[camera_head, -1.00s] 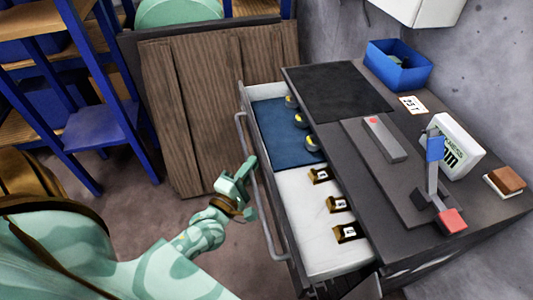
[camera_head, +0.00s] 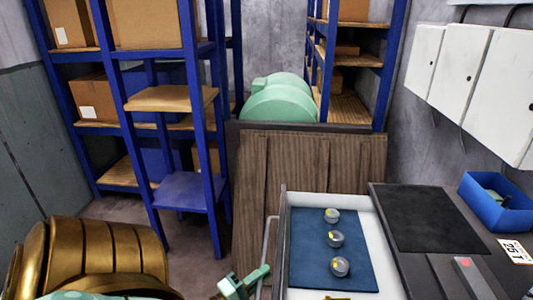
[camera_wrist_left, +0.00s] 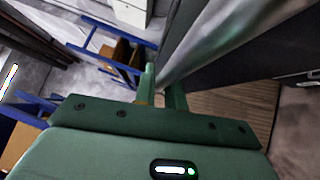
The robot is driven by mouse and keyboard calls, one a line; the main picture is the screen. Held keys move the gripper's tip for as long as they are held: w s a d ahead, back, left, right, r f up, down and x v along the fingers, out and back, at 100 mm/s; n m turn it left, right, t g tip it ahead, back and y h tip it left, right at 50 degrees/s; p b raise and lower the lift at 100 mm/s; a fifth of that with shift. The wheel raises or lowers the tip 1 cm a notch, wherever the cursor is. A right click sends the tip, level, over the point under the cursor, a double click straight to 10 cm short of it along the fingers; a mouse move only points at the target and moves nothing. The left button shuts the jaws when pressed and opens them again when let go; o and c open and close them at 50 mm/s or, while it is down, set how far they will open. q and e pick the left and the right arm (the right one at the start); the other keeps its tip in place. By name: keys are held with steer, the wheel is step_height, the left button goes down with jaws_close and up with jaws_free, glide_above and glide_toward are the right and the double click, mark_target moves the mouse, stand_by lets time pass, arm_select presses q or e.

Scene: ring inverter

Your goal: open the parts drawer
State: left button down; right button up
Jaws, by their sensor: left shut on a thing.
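The parts drawer (camera_head: 378,228) stands pulled out from the dark-topped cabinet. A blue mat (camera_head: 306,262) in it carries three small round pieces with yellow marks (camera_head: 336,239). A grey bar handle (camera_head: 268,240) runs along its left front. My left gripper (camera_head: 250,281) is at this handle, low in the head view. In the left wrist view its fingers (camera_wrist_left: 160,92) are closed around the grey bar (camera_wrist_left: 203,42). The near part of the drawer is cut off by the head view's lower edge. My right gripper does not show.
A brown wooden panel (camera_head: 310,155) stands behind the drawer. Blue shelving (camera_head: 212,150) is at the left and back. On the cabinet are a black mat (camera_head: 425,217) and a blue bin (camera_head: 497,203). White wall boxes (camera_head: 462,70) hang at the right.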

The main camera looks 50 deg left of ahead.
arm_select(q)
steer(key=c, duration=1.7)
jaws_free()
steer(key=shift+c, duration=0.2)
steer(key=shift+s, duration=0.1)
steer(key=s+d+f, duration=0.1)
steer(key=s+f, duration=0.1)
steer(key=s, duration=1.4)
steer(key=shift+f, duration=0.2)
steer(key=shift+d, duration=0.1)
